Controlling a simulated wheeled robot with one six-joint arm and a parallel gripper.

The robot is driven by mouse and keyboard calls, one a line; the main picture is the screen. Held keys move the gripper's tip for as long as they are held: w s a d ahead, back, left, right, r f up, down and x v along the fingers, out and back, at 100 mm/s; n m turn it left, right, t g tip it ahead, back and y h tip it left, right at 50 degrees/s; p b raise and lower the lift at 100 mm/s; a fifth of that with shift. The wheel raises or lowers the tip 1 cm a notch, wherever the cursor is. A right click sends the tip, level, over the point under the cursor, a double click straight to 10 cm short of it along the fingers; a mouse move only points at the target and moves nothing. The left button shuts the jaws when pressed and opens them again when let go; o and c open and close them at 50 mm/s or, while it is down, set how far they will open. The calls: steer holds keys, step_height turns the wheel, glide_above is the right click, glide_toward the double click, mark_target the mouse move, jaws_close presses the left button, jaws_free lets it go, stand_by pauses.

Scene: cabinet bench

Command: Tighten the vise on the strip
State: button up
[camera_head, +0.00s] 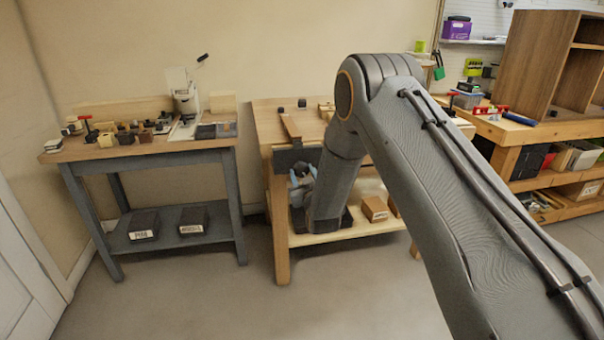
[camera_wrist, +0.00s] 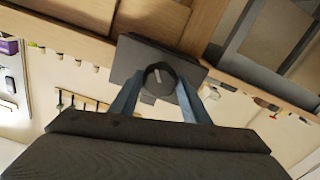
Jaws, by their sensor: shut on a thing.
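The vise (camera_head: 296,158) is a dark block on the front edge of the middle bench. A brown wooden strip (camera_head: 290,126) lies at its top, its near end by the jaws. In the wrist view, the vise's dark plate (camera_wrist: 133,58) carries a round dark handle (camera_wrist: 160,76) with a light mark. My gripper (camera_head: 302,176) is low in front of the vise. In the wrist view, its two blue fingers (camera_wrist: 160,88) are shut on the handle, one on each side. My arm hides part of the vise. Whether the jaws touch the strip cannot be told.
The middle bench (camera_head: 268,118) has a lower shelf with small wooden boxes (camera_head: 374,208). A grey-legged table (camera_head: 150,150) with tools stands at the left, and a wooden workbench (camera_head: 505,130) with a cabinet at the right. The floor in front is clear.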

steer(key=shift+m, duration=0.8)
steer(key=shift+m, duration=1)
steer(key=shift+m+b, duration=0.4)
steer(key=shift+m, duration=1.7)
steer(key=o, duration=0.9)
